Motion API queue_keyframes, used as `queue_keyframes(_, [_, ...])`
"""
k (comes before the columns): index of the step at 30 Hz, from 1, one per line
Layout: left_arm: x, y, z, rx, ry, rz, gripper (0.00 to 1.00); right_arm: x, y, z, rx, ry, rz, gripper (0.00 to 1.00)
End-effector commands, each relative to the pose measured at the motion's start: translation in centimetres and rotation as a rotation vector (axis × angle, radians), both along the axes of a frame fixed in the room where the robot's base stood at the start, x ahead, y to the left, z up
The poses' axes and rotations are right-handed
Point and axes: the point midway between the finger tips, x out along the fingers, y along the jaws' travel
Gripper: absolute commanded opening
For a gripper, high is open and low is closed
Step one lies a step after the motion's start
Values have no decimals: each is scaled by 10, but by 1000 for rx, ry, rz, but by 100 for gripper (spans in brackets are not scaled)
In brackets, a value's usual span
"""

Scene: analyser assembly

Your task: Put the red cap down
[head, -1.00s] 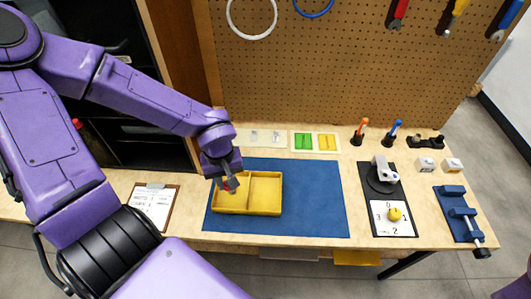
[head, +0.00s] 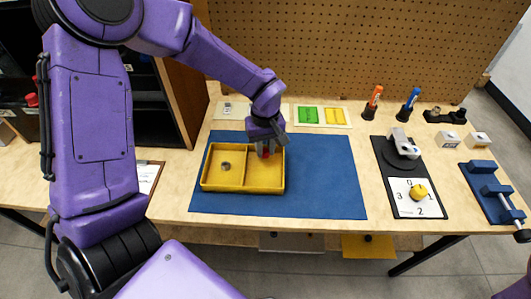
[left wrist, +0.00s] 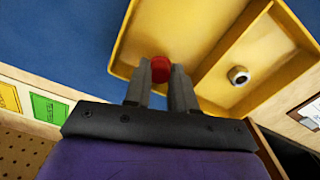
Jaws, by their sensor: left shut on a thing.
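The red cap (left wrist: 161,69) is held between the two fingers of my left gripper (left wrist: 158,74). In the head view the red cap (head: 266,153) shows as a small red spot at the tips of the left gripper (head: 267,150). It is over the right compartment of the yellow two-part tray (head: 244,177), near its back wall. I cannot tell whether the cap touches the tray floor. A small grey ring-like part (head: 225,166) lies in the tray's left compartment. The tray also shows in the left wrist view (left wrist: 297,33). My right gripper is not in view.
The tray lies on a blue mat (head: 325,185) with free room to its right. Behind are green (head: 308,115) and yellow (head: 334,116) pads. To the right stand a black fixture (head: 390,155), orange (head: 374,97) and blue (head: 411,100) pens, and a blue vise (head: 490,190).

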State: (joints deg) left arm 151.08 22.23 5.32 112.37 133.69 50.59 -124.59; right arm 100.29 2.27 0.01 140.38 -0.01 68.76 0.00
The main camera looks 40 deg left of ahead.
Motion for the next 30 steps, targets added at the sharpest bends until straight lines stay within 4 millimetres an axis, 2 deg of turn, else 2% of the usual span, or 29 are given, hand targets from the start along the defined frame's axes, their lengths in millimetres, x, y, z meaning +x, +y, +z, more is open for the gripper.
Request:
queue_keyframes(1, [-2,0,-10,2,7,0,0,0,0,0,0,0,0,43])
queue_keyframes(4, [-2,0,-20,-2,4,-1,0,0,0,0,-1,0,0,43])
queue_keyframes(14, [-1,0,-23,-4,2,-3,0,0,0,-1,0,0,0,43])
queue_keyframes(15, [-1,0,-24,-4,2,-3,28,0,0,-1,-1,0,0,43])
queue_keyframes(17, [-1,0,-23,-2,2,-2,48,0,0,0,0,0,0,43])
queue_keyframes(18, [-1,0,-23,-2,2,-2,50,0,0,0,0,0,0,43])
queue_keyframes(26, [-1,0,-22,-1,1,-3,50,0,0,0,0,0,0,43])
queue_keyframes(30, [-1,0,-5,-5,-3,-2,50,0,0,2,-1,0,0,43])
